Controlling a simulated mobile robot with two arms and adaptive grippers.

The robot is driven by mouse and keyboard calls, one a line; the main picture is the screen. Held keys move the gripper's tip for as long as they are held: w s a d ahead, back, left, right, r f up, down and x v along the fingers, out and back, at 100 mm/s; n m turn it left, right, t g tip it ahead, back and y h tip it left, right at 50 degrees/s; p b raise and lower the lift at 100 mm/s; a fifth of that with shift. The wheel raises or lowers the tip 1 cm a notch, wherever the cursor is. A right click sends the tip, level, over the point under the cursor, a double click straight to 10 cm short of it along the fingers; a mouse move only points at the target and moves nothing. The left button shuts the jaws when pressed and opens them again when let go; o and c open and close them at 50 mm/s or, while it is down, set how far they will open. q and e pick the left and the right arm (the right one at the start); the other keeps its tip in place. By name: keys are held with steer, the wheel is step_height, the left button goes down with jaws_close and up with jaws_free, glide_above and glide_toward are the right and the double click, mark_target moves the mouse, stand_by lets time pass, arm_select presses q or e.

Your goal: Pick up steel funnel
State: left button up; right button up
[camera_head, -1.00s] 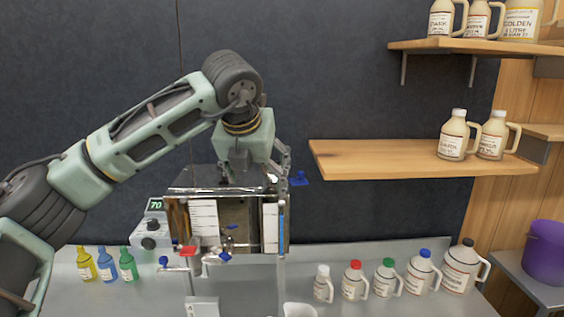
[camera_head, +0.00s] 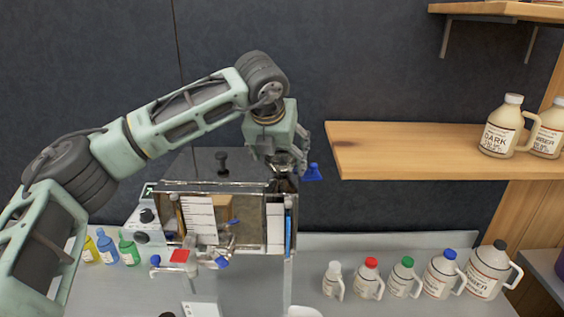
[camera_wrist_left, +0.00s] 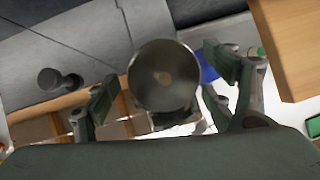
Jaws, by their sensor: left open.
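The steel funnel (camera_wrist_left: 163,77) shows in the left wrist view as a round, shiny cone with a hole in its middle. It lies between the two spread fingers of my left gripper (camera_wrist_left: 162,78), with no clear contact. In the head view my left gripper (camera_head: 286,163) points down over the right end of the evaporator. The funnel (camera_head: 284,184) shows there only in part, just below the fingers, and the gripper hides the rest. My left gripper is open. My right gripper is in neither view.
The evaporator (camera_head: 235,187) has a lid with a black knob (camera_head: 222,160). A blue handle-like piece (camera_head: 312,172) is close right of the gripper. A wooden shelf (camera_head: 400,150) holds jugs at the right. Several capped jugs (camera_head: 404,278) stand on the counter, and small coloured bottles (camera_head: 107,246) stand left.

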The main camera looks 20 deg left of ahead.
arm_select(q)
steer(key=shift+x, duration=1.05)
steer(key=shift+s+r, duration=0.1)
steer(key=shift+r, duration=0.05)
steer(key=shift+c, duration=1.1)
steer(key=c, duration=0.9)
